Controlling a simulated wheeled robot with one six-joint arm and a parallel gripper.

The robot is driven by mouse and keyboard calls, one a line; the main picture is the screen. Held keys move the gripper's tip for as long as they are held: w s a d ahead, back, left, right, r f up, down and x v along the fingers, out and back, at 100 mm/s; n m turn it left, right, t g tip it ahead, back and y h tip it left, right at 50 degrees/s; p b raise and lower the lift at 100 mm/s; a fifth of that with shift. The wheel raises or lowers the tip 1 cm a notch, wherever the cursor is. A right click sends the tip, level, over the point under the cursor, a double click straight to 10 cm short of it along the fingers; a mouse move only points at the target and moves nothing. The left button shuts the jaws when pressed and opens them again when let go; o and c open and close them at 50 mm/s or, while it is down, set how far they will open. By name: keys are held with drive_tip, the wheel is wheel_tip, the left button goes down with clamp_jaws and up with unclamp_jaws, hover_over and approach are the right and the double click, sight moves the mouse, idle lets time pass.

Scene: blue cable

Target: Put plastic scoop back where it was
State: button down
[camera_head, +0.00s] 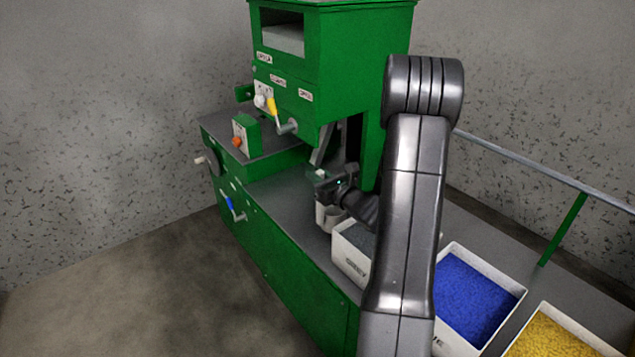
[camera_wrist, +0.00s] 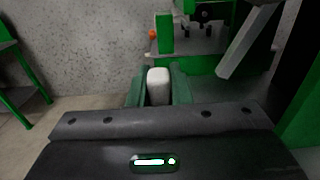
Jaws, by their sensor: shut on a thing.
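My gripper (camera_head: 322,180) is above the dark bench top of the green machine, near the machine's front. In the wrist view my gripper (camera_wrist: 158,88) has its two green fingers closed on a pale, rounded piece, which looks like part of the plastic scoop (camera_wrist: 158,80). The rest of the scoop is hidden from the wrist view. In the head view, pale cup-like shapes (camera_head: 328,218) show just below my gripper, beside the grey bin. I cannot tell whether they belong to the scoop or stand on the bench.
A white bin marked GREY (camera_head: 356,262) stands beside my wrist. Bins of blue granules (camera_head: 470,287) and yellow granules (camera_head: 555,335) stand to the right. The green machine (camera_head: 340,60) rises behind, with an orange knob (camera_head: 237,142) and a yellow-handled lever (camera_head: 272,106). A railing (camera_head: 540,180) runs at right.

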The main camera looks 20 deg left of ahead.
drive_tip(key=shift+f+b, duration=0.3)
drive_tip(key=shift+f, duration=1.25)
drive_tip(key=c, duration=1.3)
unclamp_jaws()
drive_tip(key=shift+r, duration=0.1)
drive_tip(key=v, duration=1.2)
drive_tip(key=shift+r, duration=0.1)
